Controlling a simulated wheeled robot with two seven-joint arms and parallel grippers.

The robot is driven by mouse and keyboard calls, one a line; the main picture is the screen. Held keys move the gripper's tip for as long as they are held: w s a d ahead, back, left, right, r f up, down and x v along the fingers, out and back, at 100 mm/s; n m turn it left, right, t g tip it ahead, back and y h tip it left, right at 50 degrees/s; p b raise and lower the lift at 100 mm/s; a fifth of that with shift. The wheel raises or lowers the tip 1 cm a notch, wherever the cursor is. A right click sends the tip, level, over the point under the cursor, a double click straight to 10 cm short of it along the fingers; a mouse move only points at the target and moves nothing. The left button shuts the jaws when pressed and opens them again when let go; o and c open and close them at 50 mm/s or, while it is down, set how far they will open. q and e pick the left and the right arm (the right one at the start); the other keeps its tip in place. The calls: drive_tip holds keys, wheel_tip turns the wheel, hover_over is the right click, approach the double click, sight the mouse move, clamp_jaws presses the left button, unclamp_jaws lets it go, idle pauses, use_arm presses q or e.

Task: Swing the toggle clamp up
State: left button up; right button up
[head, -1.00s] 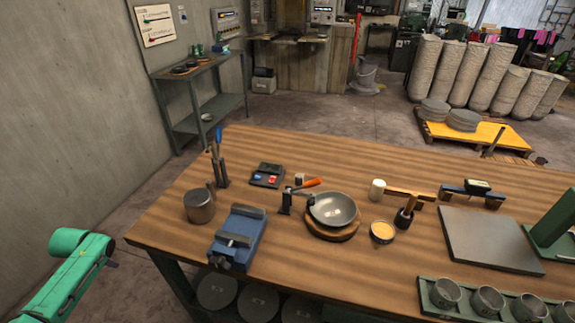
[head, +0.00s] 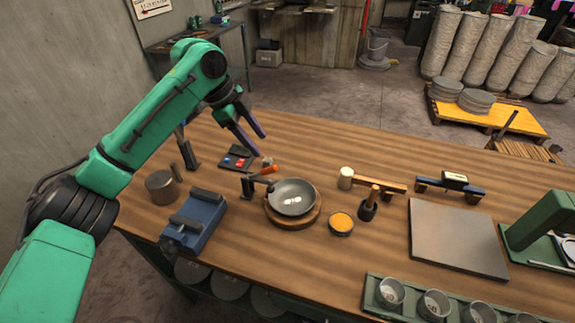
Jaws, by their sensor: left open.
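The toggle clamp (head: 248,187) is a small dark clamp with an orange handle (head: 262,170). It stands at the left edge of a grey metal bowl (head: 292,196), its handle lying low, pointing right. The bowl sits on a round wooden base (head: 293,223), and the clamp's dark arm reaches to the bowl's rim. My left gripper (head: 260,144) is open and empty, above the table behind the clamp, its fingers pointing down and right. In the picture its fingertips are just above the handle and appear apart from it. My right gripper is not in view.
A blue vise (head: 196,220) and a metal pot (head: 162,188) stand left of the clamp. A dark tray (head: 236,160) with red and blue pieces lies behind it.

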sight(275, 167)
use_arm(q)
drive_tip(key=f, duration=0.2)
drive_tip(key=f+p, duration=0.1)
drive_tip(key=f, duration=0.1)
drive_tip(key=f+p, duration=0.1)
drive_tip(key=f, duration=0.1)
drive_tip(key=shift+w+d, duration=0.25)
drive_tip(key=shift+d, duration=0.1)
drive_tip(key=x, duration=0.4)
drive_tip(key=d+p+x, duration=0.1)
drive_tip(key=x, duration=0.1)
drive_tip(key=shift+w+d+r, duration=0.1)
drive_tip(key=shift+d+r, duration=0.05)
drive_tip(key=shift+r, duration=0.1)
drive_tip(key=shift+f, duration=0.4)
drive_tip(key=shift+a, duration=0.3)
drive_tip(key=shift+d, duration=0.15)
clamp_jaws()
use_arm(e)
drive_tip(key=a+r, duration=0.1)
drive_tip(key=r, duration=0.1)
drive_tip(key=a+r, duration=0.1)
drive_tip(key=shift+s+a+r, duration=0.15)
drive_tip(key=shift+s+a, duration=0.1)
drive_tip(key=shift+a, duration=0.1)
